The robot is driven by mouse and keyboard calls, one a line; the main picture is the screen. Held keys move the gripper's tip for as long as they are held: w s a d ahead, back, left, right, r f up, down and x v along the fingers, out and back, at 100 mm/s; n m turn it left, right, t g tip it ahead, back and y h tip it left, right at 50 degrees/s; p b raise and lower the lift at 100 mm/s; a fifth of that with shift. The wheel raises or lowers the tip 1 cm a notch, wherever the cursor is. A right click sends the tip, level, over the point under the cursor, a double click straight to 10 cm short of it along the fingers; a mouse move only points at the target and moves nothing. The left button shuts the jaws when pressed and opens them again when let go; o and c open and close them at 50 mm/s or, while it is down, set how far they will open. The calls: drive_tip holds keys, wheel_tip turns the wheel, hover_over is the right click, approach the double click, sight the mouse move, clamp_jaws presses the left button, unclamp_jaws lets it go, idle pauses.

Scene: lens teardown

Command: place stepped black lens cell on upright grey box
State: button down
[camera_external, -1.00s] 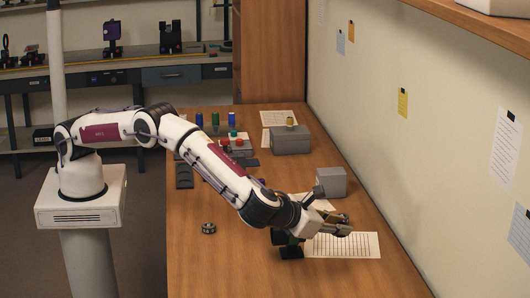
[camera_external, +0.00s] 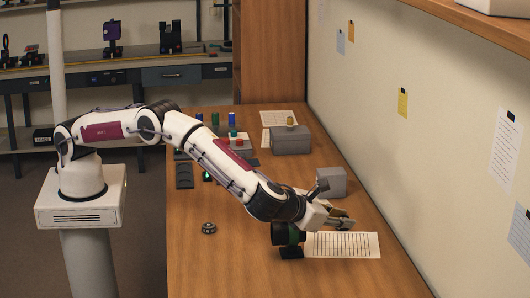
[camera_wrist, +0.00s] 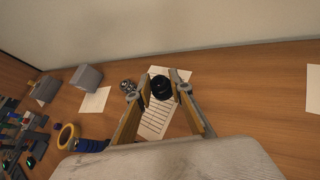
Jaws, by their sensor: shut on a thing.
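The stepped black lens cell (camera_wrist: 161,88) is dark and round, between my gripper's fingertips in the wrist view. My gripper (camera_wrist: 163,84) is shut on it, above the printed sheet as seen from the wrist. In the external view my gripper (camera_external: 342,223) is low over the right side of the bench, and the cell cannot be made out clearly there. The upright grey box (camera_external: 331,182) stands on the bench behind my gripper, apart from it. It also shows left of the fingers in the wrist view (camera_wrist: 86,77), its top bare.
A wider grey box (camera_external: 290,141) carries a small brass-coloured piece. A small metal ring part (camera_external: 208,228) lies at left. The wall borders the bench at right; the front of the bench is clear.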

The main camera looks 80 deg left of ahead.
drive_tip(key=w+a+r+n+y, duration=0.1)
drive_tip(key=w+a+r, duration=0.2)
drive_tip(key=a, duration=0.5)
drive_tip(key=w+a+r+n+g, duration=0.1)
drive_tip(key=w+a+r, duration=0.15)
drive_tip(key=a, duration=0.65)
drive_tip(key=w+a+r+n+y, duration=0.15)
drive_tip(key=a+r, duration=0.25)
drive_tip(key=a, duration=0.4)
drive_tip(key=m+t+h, duration=0.1)
drive_tip(key=m+h, duration=0.1)
drive_tip(key=h, duration=0.1)
hover_over(329, 172)
drive_tip(key=shift+f, duration=0.55)
drive_tip(key=shift+y, duration=0.25)
drive_tip(key=shift+f, duration=0.1)
drive_tip(key=shift+f, duration=3)
drive_tip(key=shift+f, duration=0.15)
drive_tip(key=shift+f, duration=1.7)
